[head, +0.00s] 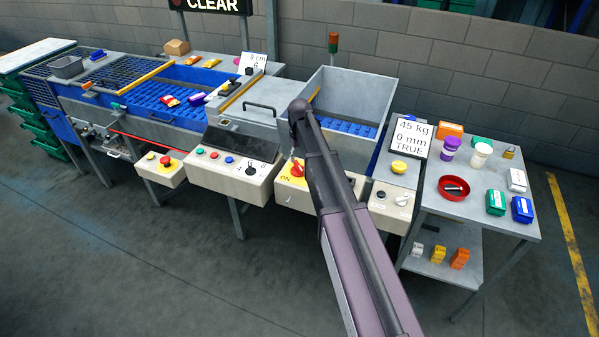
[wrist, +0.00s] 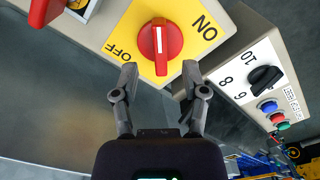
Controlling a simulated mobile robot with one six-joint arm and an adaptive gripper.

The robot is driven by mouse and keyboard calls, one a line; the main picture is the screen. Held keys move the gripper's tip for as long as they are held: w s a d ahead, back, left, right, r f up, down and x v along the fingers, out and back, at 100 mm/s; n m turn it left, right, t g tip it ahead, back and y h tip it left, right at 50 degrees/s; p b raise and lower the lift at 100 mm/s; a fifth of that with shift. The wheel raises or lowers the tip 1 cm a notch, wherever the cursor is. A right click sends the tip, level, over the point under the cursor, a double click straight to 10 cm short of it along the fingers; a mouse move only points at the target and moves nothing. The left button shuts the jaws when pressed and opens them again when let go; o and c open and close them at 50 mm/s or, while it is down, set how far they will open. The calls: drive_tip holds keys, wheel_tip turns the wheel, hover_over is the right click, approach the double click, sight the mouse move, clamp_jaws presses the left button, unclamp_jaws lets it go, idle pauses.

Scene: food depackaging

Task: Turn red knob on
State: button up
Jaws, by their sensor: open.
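The red knob (wrist: 160,42) sits on a yellow plate (wrist: 190,15) in the wrist view. ON is printed to its upper right and OFF to its lower left. Its handle and white mark run nearly up and down in that view, lined up with neither label. My gripper (wrist: 160,74) is open, with one fingertip on each side of the knob's lower end; I cannot tell whether they touch it. In the head view the red knob (head: 297,170) shows on the cream control box (head: 317,201), partly covered by my arm. My gripper is mostly hidden there.
Another red part (wrist: 44,10) is close by at the wrist view's upper left. A box with a black dial (wrist: 265,78) and several buttons stands to the right. In the head view, a side table (head: 470,215) with small items stands right of my arm.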

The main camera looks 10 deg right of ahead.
sight(300, 167)
drive_tip(key=shift+f+b, duration=2.35)
drive_tip(key=shift+f, duration=0.25)
clamp_jaws()
